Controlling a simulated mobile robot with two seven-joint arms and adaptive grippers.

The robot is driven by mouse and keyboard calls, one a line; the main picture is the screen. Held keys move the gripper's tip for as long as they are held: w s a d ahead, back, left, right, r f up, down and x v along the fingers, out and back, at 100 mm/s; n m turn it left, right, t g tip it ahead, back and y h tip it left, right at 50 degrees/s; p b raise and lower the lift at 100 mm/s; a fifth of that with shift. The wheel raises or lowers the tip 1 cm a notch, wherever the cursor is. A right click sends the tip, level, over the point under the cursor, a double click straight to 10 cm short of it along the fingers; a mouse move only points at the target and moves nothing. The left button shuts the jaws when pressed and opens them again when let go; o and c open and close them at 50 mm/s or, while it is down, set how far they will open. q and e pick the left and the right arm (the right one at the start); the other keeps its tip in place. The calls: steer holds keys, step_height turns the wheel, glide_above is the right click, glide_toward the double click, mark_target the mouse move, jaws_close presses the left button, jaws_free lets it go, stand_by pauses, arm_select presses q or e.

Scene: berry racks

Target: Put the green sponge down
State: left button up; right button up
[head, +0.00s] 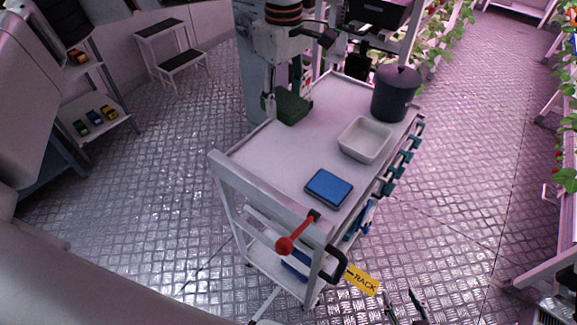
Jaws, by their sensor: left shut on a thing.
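The dark green sponge (292,108) is at the far left edge of the cart's top (265,150). My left gripper (282,95) is shut on it, reaching down from above. I cannot tell whether the sponge touches the cart's top or hangs just above it. The sponge partly hides the fingers. My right gripper (404,306) shows at the bottom edge, low in front of the cart, its two dark fingertips apart with nothing between them.
On the cart are a blue sponge-like block (329,187), a white tray (365,139) and a dark lidded pot (395,93). A red-knobbed lever (286,245) and a yellow RACK sign (361,280) are at the near end. The cart's left middle is clear.

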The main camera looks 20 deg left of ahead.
mark_target(289, 166)
arm_select(q)
steer(key=shift+w+d+r+n, duration=0.25)
steer(key=shift+d+n, duration=0.15)
steer(key=shift+n, duration=0.1)
steer(key=shift+d+f, duration=0.1)
steer(key=shift+f, duration=0.05)
step_height(289, 166, down, 19)
steer(key=shift+f, duration=0.1)
steer(key=shift+f, duration=0.1)
steer(key=shift+f, duration=0.15)
steer(key=o, duration=1)
